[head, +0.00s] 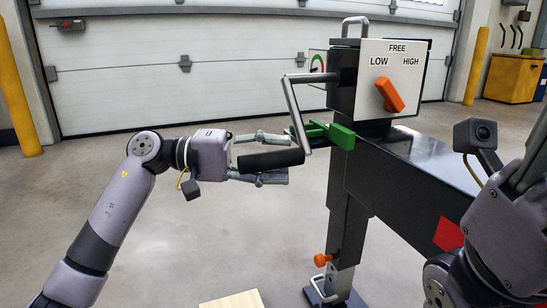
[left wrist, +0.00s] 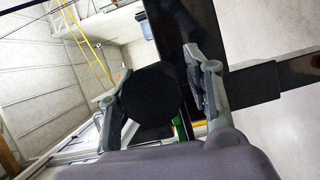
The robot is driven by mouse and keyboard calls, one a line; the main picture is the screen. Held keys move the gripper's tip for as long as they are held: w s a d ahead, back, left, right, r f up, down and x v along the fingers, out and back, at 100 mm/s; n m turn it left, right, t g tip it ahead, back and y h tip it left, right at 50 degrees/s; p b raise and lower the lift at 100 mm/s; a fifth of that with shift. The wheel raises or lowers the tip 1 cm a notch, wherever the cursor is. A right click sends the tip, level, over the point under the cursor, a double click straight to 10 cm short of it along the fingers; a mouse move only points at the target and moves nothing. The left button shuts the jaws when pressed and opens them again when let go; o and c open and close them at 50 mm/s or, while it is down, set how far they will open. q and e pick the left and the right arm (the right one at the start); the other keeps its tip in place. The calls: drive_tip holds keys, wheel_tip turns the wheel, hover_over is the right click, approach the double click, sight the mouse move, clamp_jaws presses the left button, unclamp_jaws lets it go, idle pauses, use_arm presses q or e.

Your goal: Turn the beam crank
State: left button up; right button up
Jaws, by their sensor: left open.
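The beam crank is a bent grey metal arm (head: 292,105) with a black cylindrical grip (head: 270,160), on the left side of the upright post. The grip points left toward my left gripper (head: 286,158). The gripper is open, one finger above the grip and one below it. In the left wrist view, the grip's round black end (left wrist: 152,98) sits between the two fingers of my left gripper (left wrist: 160,90), with a gap visible toward the right finger. Contact with the left finger cannot be told.
A white panel (head: 410,60) marked LOW, FREE and HIGH carries an orange knob (head: 390,95). A green part (head: 340,134) sits beside the crank. A dark beam (head: 425,165) runs right. An orange knob (head: 321,260) is low on the post. The floor at left is clear.

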use_arm(q)
drive_tip(key=a, duration=1.2)
drive_tip(key=shift+r, duration=0.15)
